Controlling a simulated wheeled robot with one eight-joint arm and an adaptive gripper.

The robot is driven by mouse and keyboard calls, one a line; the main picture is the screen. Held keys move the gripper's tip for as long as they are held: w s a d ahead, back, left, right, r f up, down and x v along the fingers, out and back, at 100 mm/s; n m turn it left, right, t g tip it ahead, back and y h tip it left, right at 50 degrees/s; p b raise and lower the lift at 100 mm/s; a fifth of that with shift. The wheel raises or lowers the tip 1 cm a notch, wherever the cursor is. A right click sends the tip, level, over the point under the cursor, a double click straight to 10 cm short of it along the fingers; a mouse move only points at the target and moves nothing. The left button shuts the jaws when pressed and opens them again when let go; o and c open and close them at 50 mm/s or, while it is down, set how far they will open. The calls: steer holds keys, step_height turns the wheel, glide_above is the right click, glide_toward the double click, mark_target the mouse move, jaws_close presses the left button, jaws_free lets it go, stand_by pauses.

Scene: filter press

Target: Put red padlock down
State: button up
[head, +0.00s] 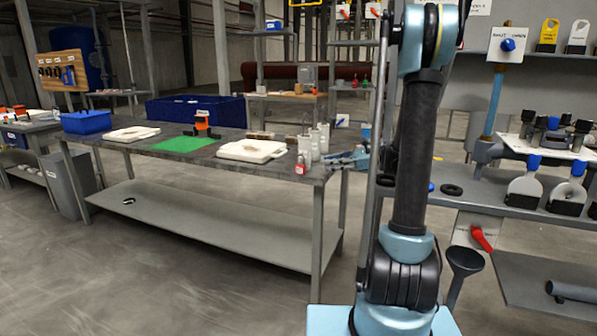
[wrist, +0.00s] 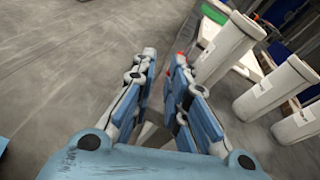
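The red padlock (head: 300,168) is at the front right corner of the long workbench (head: 225,160), in front of the white cylinders (head: 316,143). My gripper (head: 332,161) is just to its right in the head view, with a small gap between them.
White cylinders also stand close to the right finger in the wrist view (wrist: 225,48). The bench holds white plates (head: 252,150), a green mat (head: 184,145) and a blue bin (head: 86,122). A grey rack with tags and valves (head: 520,170) stands at right. The floor in front is clear.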

steer(key=w+d+f+m+y, duration=0.1)
steer(key=w+d+m+y, duration=0.15)
steer(key=w, duration=0.25)
steer(key=shift+w+a, duration=0.25)
steer(key=shift+a, duration=1.75)
steer(key=shift+w+a, duration=0.2)
steer(key=shift+a, duration=1.75)
steer(key=shift+w+a, duration=0.25)
steer(key=shift+a, duration=1.75)
jaws_close()
step_height(320, 180, up, 28)
